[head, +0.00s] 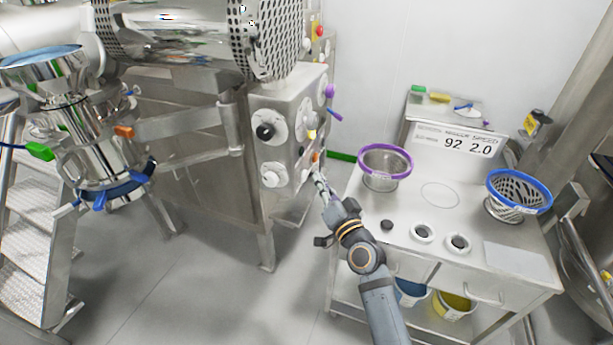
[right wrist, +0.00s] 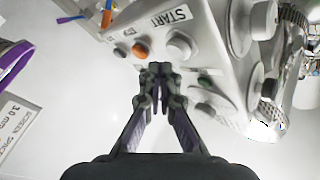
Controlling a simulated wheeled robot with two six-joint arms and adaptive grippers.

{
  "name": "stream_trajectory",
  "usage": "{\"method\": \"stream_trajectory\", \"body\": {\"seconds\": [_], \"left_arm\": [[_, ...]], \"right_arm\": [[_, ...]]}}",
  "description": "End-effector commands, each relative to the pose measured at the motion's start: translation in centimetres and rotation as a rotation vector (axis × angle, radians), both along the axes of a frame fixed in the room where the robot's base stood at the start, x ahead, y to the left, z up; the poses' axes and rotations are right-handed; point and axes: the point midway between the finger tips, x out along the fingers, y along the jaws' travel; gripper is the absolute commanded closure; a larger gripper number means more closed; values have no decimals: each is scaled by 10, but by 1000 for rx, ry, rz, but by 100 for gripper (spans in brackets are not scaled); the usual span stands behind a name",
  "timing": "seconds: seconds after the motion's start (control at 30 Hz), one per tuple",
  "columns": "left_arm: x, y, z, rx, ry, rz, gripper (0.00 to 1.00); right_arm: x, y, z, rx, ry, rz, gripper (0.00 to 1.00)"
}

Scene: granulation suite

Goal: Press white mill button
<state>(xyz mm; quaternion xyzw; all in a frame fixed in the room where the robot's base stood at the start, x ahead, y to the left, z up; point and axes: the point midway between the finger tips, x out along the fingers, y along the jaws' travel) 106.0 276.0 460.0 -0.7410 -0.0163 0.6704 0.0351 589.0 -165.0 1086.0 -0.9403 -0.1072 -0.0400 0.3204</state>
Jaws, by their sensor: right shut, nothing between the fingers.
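The mill's control panel (head: 290,125) is on the steel machine left of centre in the head view. In the right wrist view a white round button (right wrist: 180,46) sits beside the START label (right wrist: 170,17). An orange button (right wrist: 140,49) and a smaller pale button (right wrist: 120,52) are to its left, and a green one (right wrist: 205,80) is below right. My right gripper (right wrist: 156,72) is shut and empty, its tips just below the white and orange buttons in that view. Whether the tips touch the panel cannot be told. In the head view my right gripper (head: 319,182) is beside the panel's lower right edge. My left gripper is out of view.
Large knobs (right wrist: 263,20) project from the panel. Open floor (head: 200,290) lies left of my arm.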

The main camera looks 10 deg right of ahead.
Motion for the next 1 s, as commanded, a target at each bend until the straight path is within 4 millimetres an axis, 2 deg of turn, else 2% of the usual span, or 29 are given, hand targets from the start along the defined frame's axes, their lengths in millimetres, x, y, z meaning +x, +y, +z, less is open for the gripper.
{"method": "stream_trajectory", "body": {"seconds": [1.0], "left_arm": [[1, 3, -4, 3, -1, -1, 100]], "right_arm": [[5, 7, 0, 0, 0, 0, 100]]}}
